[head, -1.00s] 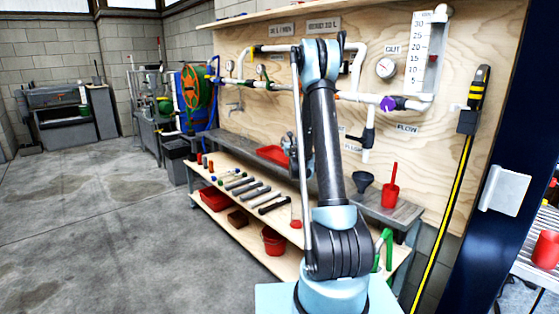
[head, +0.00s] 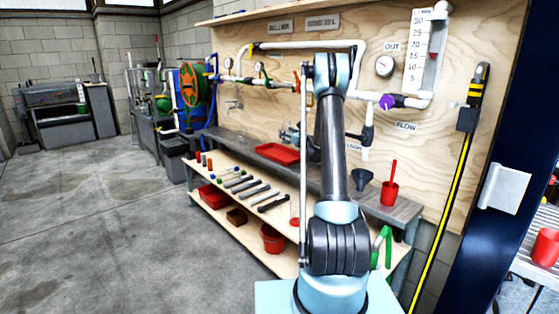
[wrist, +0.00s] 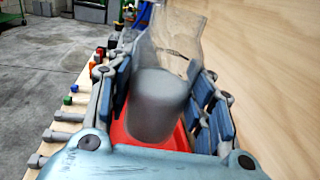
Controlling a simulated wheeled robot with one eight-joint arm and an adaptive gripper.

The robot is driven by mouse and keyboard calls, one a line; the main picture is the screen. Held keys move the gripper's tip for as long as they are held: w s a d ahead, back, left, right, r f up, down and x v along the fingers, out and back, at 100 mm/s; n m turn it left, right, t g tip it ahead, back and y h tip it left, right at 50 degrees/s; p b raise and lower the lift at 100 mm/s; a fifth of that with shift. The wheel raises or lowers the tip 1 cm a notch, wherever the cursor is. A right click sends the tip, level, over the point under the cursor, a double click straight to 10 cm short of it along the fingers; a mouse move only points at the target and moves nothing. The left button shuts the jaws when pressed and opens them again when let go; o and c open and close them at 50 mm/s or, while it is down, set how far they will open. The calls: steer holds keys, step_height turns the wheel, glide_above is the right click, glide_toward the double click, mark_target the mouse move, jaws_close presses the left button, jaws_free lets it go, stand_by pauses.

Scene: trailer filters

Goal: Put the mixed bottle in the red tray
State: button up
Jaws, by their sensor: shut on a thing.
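My gripper (wrist: 165,100) is shut on a clear bottle (wrist: 168,42) with grey contents, the mixed bottle. In the wrist view the bottle stands between the blue finger pads, slightly tilted. The red tray (wrist: 180,138) shows behind and below the bottle. In the head view the red tray (head: 276,154) lies on the grey upper shelf, left of my arm. My gripper (head: 290,133) is above the tray's right part, partly hidden by my arm. The bottle is too small to make out in the head view.
Several tools lie on the wooden shelf (head: 225,180) below. A dark funnel (head: 362,179) and a red container (head: 389,193) stand right of my arm on the bench. The plywood panel (head: 430,150) with pipes and gauges rises close behind. The floor at left is clear.

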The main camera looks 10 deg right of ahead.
steer(key=shift+w+d+n+y, duration=0.25)
steer(key=shift+w+n+y, duration=0.05)
steer(key=shift+y, duration=0.1)
glide_above(287, 159)
steer(key=shift+g, duration=0.3)
steer(key=shift+s+f, duration=0.2)
steer(key=shift+f, duration=2.25)
steer(key=shift+s+f, duration=0.15)
steer(key=shift+f, duration=2.3)
steer(key=o, duration=1.3)
